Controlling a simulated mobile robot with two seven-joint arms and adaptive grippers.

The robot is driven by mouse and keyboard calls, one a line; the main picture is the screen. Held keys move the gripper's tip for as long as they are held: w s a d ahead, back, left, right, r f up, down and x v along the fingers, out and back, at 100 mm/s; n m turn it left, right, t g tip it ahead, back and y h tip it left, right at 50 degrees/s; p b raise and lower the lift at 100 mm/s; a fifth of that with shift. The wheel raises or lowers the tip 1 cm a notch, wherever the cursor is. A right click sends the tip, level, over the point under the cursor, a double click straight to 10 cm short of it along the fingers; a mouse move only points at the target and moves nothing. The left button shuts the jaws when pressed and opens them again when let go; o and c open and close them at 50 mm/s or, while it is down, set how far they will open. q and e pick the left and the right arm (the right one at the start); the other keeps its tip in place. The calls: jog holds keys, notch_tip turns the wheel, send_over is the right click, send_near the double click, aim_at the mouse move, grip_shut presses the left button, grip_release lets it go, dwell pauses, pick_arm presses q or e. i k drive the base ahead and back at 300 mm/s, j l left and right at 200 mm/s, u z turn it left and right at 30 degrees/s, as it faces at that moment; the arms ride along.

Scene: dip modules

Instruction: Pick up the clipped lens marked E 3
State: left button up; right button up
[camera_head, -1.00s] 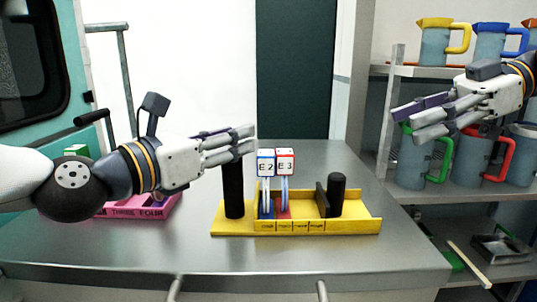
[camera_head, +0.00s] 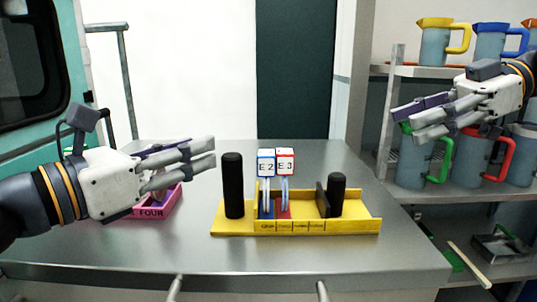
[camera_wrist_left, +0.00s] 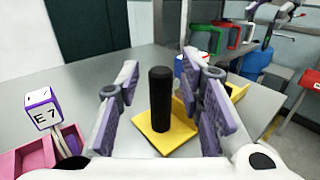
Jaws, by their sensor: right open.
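The lens marked E 3 (camera_head: 285,161) has a red-edged white tag and stands upright in the yellow tray (camera_head: 346,227). A blue-edged lens marked E 2 (camera_head: 266,163) stands close on its left. My left gripper (camera_head: 208,154) is open and empty, left of the tray's black post (camera_head: 233,186) and apart from both lenses. In the left wrist view the post (camera_wrist_left: 160,98) shows between the open fingers (camera_wrist_left: 163,98), beyond them. The lenses are mostly hidden there. My right gripper (camera_head: 408,122) is open and empty at the right, in front of the shelves.
A pink tray (camera_head: 158,203) is behind my left gripper; in the left wrist view a purple-edged tag marked E 7 (camera_wrist_left: 42,112) stands by it. A shorter black post (camera_head: 337,194) is at the yellow tray's right. Shelves with jugs (camera_head: 435,50) stand right. The table front is clear.

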aim_at(284, 157)
jog(key=k, duration=1)
